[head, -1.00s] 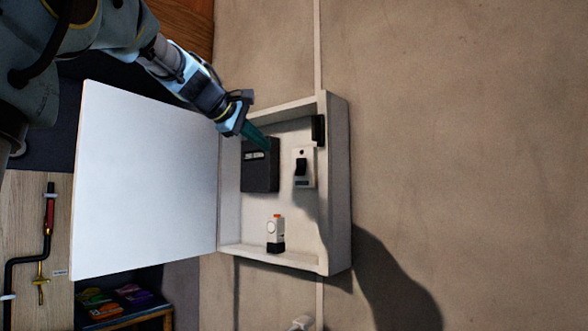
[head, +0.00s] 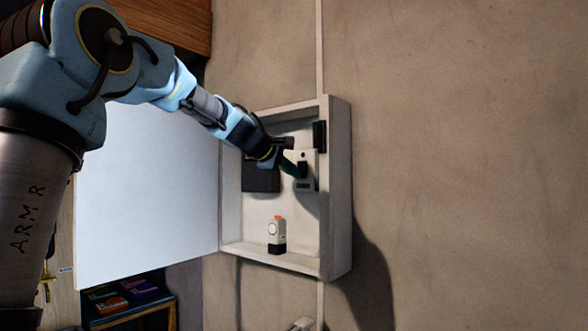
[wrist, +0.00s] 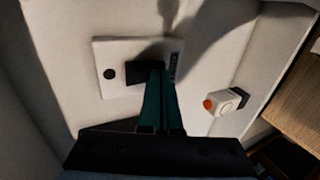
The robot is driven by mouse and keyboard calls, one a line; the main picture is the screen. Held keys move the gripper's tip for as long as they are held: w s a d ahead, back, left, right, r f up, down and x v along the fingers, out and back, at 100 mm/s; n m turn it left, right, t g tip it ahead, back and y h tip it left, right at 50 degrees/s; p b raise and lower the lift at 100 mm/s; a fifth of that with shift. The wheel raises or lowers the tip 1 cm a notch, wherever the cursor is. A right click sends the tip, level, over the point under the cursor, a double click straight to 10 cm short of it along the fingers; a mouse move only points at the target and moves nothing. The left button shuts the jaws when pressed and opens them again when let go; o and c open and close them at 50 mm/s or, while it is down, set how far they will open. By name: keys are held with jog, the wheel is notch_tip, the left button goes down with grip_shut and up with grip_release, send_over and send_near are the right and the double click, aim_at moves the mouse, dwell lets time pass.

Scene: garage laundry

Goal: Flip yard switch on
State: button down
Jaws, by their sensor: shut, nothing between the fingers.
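The yard switch (head: 308,157) is a pale plate with a black toggle (head: 303,167), on the back wall inside the open box. In the wrist view the plate (wrist: 110,53) shows a dark dot at one end, a small dark label at the other and the black toggle (wrist: 136,72) between. My gripper (head: 296,172) is shut, its teal fingers together and empty. In the wrist view the fingertips (wrist: 160,72) overlap the toggle's edge. I cannot tell whether they touch it. The label is too small to read.
The wall box (head: 341,190) has raised side walls, and its white door (head: 150,200) stands open to the left. A dark unit (head: 261,180) sits left of the switch, partly behind my arm. A white device with an orange top (head: 277,232) stands below. Wall to the right is bare.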

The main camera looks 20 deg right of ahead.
jog(key=shift+f+b, duration=0.1)
jog(key=shift+b, duration=0.2)
jog(key=b, duration=0.2)
jog(key=shift+w+d+f+b, duration=0.1)
jog(key=shift+d+f+b, duration=0.05)
jog(key=shift+f+b, duration=0.2)
jog(key=shift+r+p, duration=0.35)
jog(key=shift+p, duration=0.1)
jog(key=shift+r, duration=0.1)
jog(key=shift+r+p, duration=0.65)
jog(key=shift+r, duration=0.05)
